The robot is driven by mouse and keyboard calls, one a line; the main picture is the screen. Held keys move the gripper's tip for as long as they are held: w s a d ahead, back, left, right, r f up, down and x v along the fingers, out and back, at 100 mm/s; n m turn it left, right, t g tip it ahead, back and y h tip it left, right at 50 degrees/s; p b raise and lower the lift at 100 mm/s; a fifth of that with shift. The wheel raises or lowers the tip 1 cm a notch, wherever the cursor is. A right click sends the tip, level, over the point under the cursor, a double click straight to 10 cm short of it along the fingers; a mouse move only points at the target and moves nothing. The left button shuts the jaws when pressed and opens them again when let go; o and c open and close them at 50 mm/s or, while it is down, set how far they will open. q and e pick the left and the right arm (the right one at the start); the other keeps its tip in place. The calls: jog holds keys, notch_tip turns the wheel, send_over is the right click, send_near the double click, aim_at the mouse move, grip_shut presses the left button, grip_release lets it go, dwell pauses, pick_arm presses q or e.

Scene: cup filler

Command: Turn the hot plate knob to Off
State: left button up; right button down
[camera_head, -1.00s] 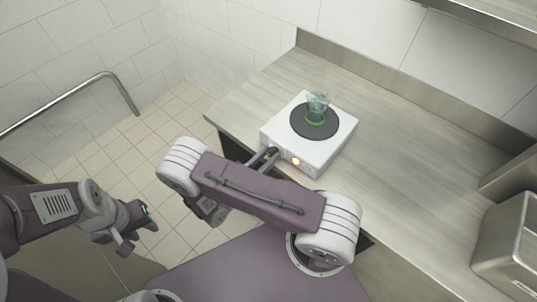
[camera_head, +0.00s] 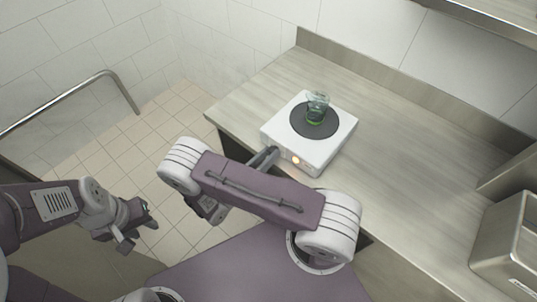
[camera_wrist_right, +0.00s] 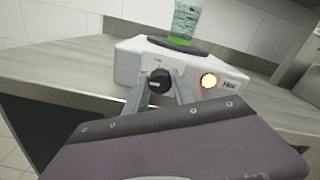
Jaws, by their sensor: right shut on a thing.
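The white hot plate (camera_head: 333,153) sits near the front edge of the counter with a dark round heating disc (camera_head: 299,122) on top. A glass cup (camera_head: 317,104) with a green band at its base stands on the disc. In the right wrist view, the black knob (camera_wrist_right: 159,82) is on the hot plate's front face, left of a glowing orange light (camera_wrist_right: 209,80). My right gripper (camera_wrist_right: 161,90) is shut on the knob, a finger on each side. The head view hides the knob behind the fingers. My left gripper (camera_head: 140,226) is over the floor, away from the counter; its jaw opening is unclear.
The grey counter (camera_head: 410,165) is clear to the right of the hot plate. A steel container (camera_head: 510,245) stands at the right edge. A metal rail (camera_head: 120,88) runs along the left wall, and a shelf (camera_head: 490,18) hangs above at upper right.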

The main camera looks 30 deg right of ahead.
jog(key=c, duration=1.3)
grip_release()
jog(key=shift+c, duration=0.2)
jog(key=b+v, duration=0.2)
jog(key=v, duration=0.7)
